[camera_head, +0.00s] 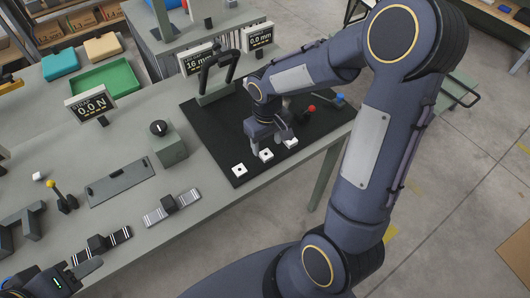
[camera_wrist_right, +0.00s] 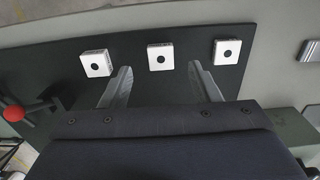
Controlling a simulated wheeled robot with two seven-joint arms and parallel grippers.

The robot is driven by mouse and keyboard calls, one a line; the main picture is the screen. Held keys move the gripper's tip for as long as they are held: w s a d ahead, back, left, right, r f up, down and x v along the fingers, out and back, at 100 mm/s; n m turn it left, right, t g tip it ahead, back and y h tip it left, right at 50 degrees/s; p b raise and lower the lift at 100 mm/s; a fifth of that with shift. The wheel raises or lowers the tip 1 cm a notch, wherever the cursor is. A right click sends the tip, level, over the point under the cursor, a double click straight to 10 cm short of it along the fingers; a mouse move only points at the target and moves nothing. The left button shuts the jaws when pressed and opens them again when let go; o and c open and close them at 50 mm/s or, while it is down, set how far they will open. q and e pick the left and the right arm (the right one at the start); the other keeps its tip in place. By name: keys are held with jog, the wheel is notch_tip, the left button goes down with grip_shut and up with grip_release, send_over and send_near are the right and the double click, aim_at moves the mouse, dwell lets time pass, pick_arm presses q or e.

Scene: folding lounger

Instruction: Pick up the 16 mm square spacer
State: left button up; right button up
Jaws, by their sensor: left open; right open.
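Three white square spacers with dark centre holes lie in a row on the black mat: one near the mat's front left (camera_head: 239,170), a middle one (camera_head: 266,155) and one to the right (camera_head: 291,142). They also show in the right wrist view, at left (camera_wrist_right: 96,63), middle (camera_wrist_right: 160,57) and right (camera_wrist_right: 227,52). I cannot tell by sight which is 16 mm. My right gripper (camera_head: 272,138) is open and empty above the row; in the wrist view its fingers point at either side of the middle spacer. My left gripper (camera_head: 88,268) is open and empty at the lower left.
A display reading 16 mm (camera_head: 197,60) stands behind the black mat (camera_head: 207,128), beside a dark handle frame (camera_head: 214,80). A red ball knob (camera_head: 312,108) is on the mat's right. A grey-green box with a knob (camera_head: 168,150) stands left of the mat.

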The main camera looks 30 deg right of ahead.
aim_at(267, 151)
notch_tip(267, 151, down, 4)
jog(key=shift+f+p, duration=0.25)
jog(key=shift+p, duration=0.05)
jog(key=shift+c, duration=0.3)
jog(key=c, duration=1)
